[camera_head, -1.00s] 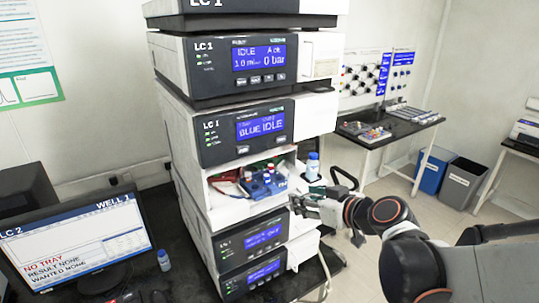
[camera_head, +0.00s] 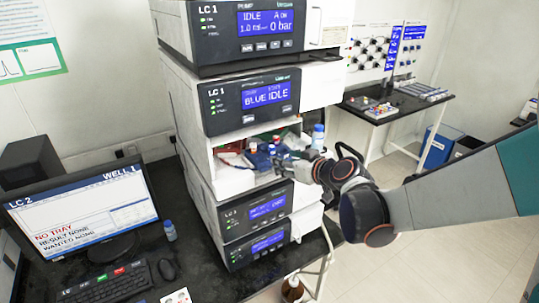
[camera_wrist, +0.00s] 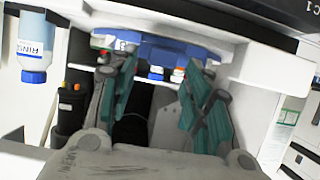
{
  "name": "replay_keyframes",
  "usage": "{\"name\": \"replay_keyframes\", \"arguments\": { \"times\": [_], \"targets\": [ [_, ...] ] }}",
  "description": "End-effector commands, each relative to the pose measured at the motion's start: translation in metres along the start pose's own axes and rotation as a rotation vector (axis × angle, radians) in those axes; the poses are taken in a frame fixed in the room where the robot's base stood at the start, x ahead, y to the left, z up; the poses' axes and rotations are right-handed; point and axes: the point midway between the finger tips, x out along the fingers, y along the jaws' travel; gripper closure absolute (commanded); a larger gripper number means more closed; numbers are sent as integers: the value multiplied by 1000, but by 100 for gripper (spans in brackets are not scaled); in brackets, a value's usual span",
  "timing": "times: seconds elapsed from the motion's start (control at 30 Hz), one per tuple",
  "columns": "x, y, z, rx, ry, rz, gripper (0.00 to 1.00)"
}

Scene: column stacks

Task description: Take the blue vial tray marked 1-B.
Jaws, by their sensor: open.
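The blue vial tray (camera_head: 259,160) sits in the open bay of the LC 1 stack, with several vials in it. In the wrist view the blue tray (camera_wrist: 175,47) spans the top, ahead of my fingers. It carries a pale label at its left end, too small to read surely. Vial caps, red and white, show just below it. My gripper (camera_head: 283,160) reaches into the bay from the right, close to the tray. In the wrist view my gripper (camera_wrist: 158,75) is open, its teal-padded fingers apart with nothing held between them. I cannot tell whether the fingertips touch the tray.
A rinse bottle (camera_wrist: 34,50) with a blue cap is left of my fingers in the wrist view. The bottle (camera_head: 318,137) stands beside the bay's right side. White bay walls are close around the gripper. A monitor (camera_head: 80,210) and keyboard (camera_head: 108,286) are at lower left.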

Motion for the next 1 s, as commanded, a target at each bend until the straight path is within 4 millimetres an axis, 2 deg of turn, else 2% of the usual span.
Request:
{"name": "replay_keyframes", "arguments": {
  "times": [0.03, 0.2, 0.5, 0.7, 1.0],
  "targets": [
    [10, -2, 1, -2, 0, -2, 55],
    [28, -1, 0, -1, 0, 0, 55],
    [31, -1, 0, -1, 0, 0, 55],
    [31, -1, 0, -1, 0, 0, 98],
    [30, -1, 0, 0, 0, 0, 98]
  ]
}}
